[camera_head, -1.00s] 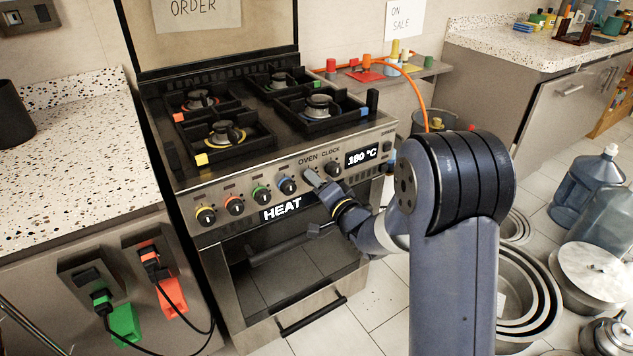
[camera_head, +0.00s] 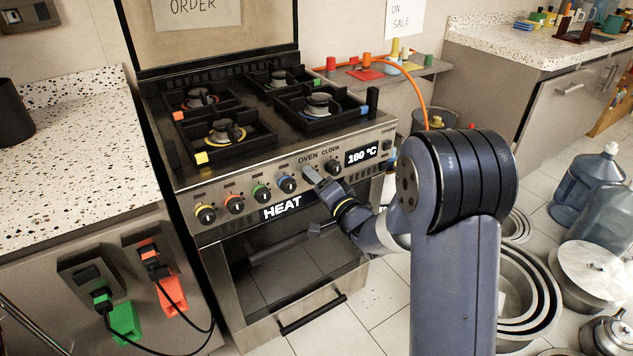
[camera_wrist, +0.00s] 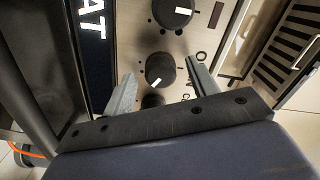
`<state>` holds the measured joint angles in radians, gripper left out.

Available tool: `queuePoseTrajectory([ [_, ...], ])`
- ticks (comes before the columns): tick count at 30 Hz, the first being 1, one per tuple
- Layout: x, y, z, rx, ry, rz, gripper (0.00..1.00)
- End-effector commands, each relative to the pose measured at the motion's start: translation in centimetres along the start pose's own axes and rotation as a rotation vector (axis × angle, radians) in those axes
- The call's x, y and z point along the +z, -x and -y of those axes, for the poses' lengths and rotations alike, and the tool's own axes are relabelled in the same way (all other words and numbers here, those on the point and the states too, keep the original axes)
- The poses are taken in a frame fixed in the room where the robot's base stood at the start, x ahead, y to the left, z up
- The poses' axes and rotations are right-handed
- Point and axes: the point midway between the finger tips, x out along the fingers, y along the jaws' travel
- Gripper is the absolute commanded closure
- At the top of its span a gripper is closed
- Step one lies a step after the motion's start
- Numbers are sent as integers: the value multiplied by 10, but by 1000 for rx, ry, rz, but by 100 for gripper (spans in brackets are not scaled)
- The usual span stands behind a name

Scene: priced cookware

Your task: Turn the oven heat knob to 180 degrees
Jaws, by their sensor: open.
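The oven (camera_head: 300,250) stands at the centre of the head view, with a row of knobs along its front panel. Its lit display (camera_head: 361,155) appears to read 180 °C, though the digits are small and slightly blurred. The OVEN label (camera_head: 307,160) is above the place where my gripper (camera_head: 312,174) reaches the panel, and my gripper mostly hides the knob there. In the wrist view, a black knob (camera_wrist: 160,70) with a white mark lies between the two open fingers of my gripper (camera_wrist: 162,75). Gaps show on both sides of the knob.
A knob with a blue ring (camera_head: 287,184) is just left of my gripper, and the CLOCK knob (camera_head: 333,168) is just right. The HEAT sign (camera_head: 282,207) and oven door handle (camera_head: 280,248) are below. Nested pans (camera_head: 532,290) and water jugs (camera_head: 590,185) stand at right.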

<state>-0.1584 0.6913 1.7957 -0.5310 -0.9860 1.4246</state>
Motion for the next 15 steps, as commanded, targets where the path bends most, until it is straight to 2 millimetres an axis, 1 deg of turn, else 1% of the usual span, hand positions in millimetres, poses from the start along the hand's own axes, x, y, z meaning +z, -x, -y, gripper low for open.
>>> queuePoseTrajectory([
  [5,-1,26,0,3,-1,-2,44],
  [12,-1,74,0,3,-1,-2,44],
  [15,-1,88,0,2,-1,-2,44],
])
